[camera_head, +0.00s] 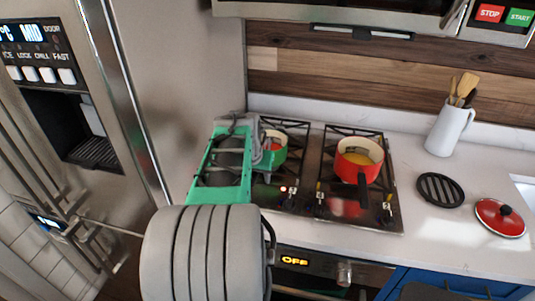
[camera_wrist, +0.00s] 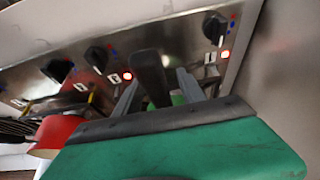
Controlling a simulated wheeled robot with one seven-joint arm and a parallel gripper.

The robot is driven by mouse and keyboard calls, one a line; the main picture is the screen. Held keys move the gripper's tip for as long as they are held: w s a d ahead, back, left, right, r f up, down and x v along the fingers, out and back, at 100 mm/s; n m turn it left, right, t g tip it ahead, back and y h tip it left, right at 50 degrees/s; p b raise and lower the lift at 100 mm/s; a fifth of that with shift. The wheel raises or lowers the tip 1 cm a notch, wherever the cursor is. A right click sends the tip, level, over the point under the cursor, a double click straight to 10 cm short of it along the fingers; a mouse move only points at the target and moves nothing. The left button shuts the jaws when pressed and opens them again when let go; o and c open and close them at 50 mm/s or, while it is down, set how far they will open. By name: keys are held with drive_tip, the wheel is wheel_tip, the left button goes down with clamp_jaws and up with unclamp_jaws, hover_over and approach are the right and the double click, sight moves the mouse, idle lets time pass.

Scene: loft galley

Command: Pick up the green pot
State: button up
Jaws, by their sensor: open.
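The green pot (camera_head: 280,156) stands on the left part of the stove, partly hidden behind my green and grey wrist in the head view. Something reddish shows inside it. In the wrist view a dark handle (camera_wrist: 150,72) shows between the two grey fingers of my open gripper (camera_wrist: 160,77), and a bit of green shows behind it. I cannot tell whether the fingers touch the handle. My fingertips are hidden in the head view.
A black trivet (camera_head: 440,189) and a red lid (camera_head: 499,222) lie on the white counter at right. A white jug (camera_head: 444,132) holds utensils. A steel fridge (camera_head: 190,90) stands close at left.

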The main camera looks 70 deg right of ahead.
clamp_jaws()
idle(0.5)
drive_tip(key=shift+r, duration=0.1)
idle(0.8)
